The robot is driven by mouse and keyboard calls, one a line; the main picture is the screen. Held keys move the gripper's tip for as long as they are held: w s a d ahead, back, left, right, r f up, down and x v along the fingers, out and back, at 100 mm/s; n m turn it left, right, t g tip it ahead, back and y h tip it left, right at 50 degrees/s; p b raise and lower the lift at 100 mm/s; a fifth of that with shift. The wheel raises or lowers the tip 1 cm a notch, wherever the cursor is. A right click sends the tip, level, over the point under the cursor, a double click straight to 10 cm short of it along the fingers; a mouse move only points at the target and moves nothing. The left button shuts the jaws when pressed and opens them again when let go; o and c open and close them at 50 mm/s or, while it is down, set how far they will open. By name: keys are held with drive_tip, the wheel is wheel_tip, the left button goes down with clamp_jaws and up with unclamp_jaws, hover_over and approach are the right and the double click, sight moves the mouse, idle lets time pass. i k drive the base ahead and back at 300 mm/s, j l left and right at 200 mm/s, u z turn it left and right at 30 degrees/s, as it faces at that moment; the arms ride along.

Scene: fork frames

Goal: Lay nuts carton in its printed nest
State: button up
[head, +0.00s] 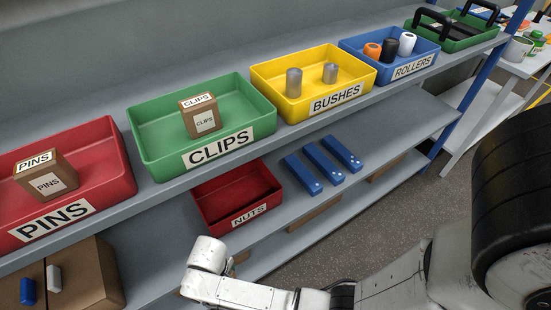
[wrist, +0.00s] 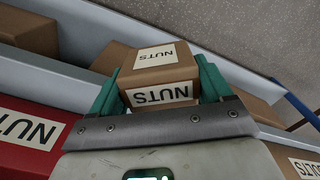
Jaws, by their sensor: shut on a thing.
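The nuts carton (wrist: 158,72) is a brown box with white NUTS labels, upside down in the wrist view. My gripper (wrist: 157,84) is shut on it, with a teal finger against each side. The carton's underside is hidden. A red bin labelled NUTS (head: 238,195) sits on the lower shelf in the head view and looks empty. A red NUTS-labelled wall (wrist: 28,132) shows at the left of the wrist view, beside the gripper and apart from the carton. My gripper and the carton cannot be made out in the head view.
Red PINS (head: 104,160), green CLIPS (head: 150,156), yellow BUSHES (head: 270,95) and blue ROLLERS (head: 365,55) bins line the upper shelf. Blue bars (head: 322,164) lie right of the NUTS bin. Brown boxes (wrist: 28,32) stand beyond a shelf edge in the wrist view.

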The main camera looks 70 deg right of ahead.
sight(456, 20)
drive_tip(key=k+l, duration=0.25)
drive_tip(key=l, duration=0.15)
drive_tip(key=k+l, duration=0.3)
drive_tip(key=l, duration=0.15)
drive_tip(key=k+l, duration=0.25)
drive_tip(key=l, duration=0.15)
drive_tip(key=k+l, duration=0.3)
drive_tip(key=l, duration=0.15)
drive_tip(key=k+l, duration=0.55)
drive_tip(key=l, duration=0.3)
drive_tip(key=k+l, duration=0.3)
drive_tip(key=l+z, duration=0.05)
drive_tip(key=l, duration=0.05)
